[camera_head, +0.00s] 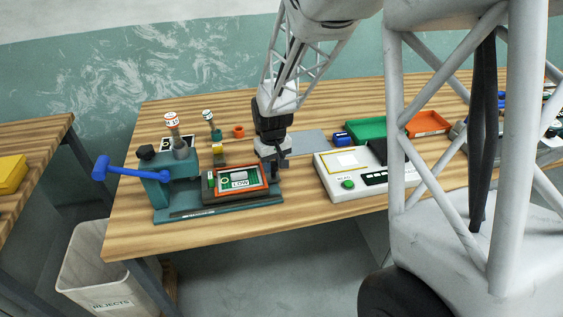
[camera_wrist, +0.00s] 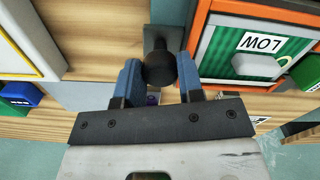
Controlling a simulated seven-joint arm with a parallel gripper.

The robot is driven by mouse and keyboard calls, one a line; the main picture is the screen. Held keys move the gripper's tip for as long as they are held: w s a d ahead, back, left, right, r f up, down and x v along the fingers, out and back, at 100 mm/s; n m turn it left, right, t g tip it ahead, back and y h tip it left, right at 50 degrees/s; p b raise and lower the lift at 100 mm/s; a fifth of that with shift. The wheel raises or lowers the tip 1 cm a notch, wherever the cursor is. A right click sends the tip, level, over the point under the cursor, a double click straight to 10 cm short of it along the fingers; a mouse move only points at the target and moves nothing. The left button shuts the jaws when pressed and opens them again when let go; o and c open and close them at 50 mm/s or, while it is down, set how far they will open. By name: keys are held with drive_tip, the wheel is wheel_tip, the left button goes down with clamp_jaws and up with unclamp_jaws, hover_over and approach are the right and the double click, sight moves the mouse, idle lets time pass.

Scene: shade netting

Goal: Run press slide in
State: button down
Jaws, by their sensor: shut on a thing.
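The teal press (camera_head: 172,190) stands at the left of the wooden bench, with a blue lever (camera_head: 130,172) reaching left. Its dark slide carries an orange-framed nest (camera_head: 263,188) with a green and silver part labelled LOW (camera_head: 240,183). The slide sits at the right of the press column, out from under the press head. My gripper (camera_head: 274,168) is at the slide's right end. In the wrist view my blue fingers are shut on a round black knob (camera_wrist: 160,72), beside the orange nest (camera_wrist: 198,45). The knob is hidden by my gripper in the head view.
A white tester (camera_head: 345,190) with a green button stands right of the slide. Behind are a green tray (camera_head: 366,129), an orange tray (camera_head: 428,122) and a small blue item (camera_head: 341,139). Stamps (camera_head: 209,120) stand behind the press. A rejects bin (camera_head: 112,280) stands below left.

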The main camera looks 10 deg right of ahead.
sight(243, 172)
drive_tip(key=a, duration=0.9)
drive_tip(key=shift+a, duration=0.1)
drive_tip(key=c, duration=0.8)
unclamp_jaws()
drive_tip(key=shift+o, duration=0.2)
drive_tip(key=shift+r, duration=0.1)
drive_tip(key=shift+r, duration=3.85)
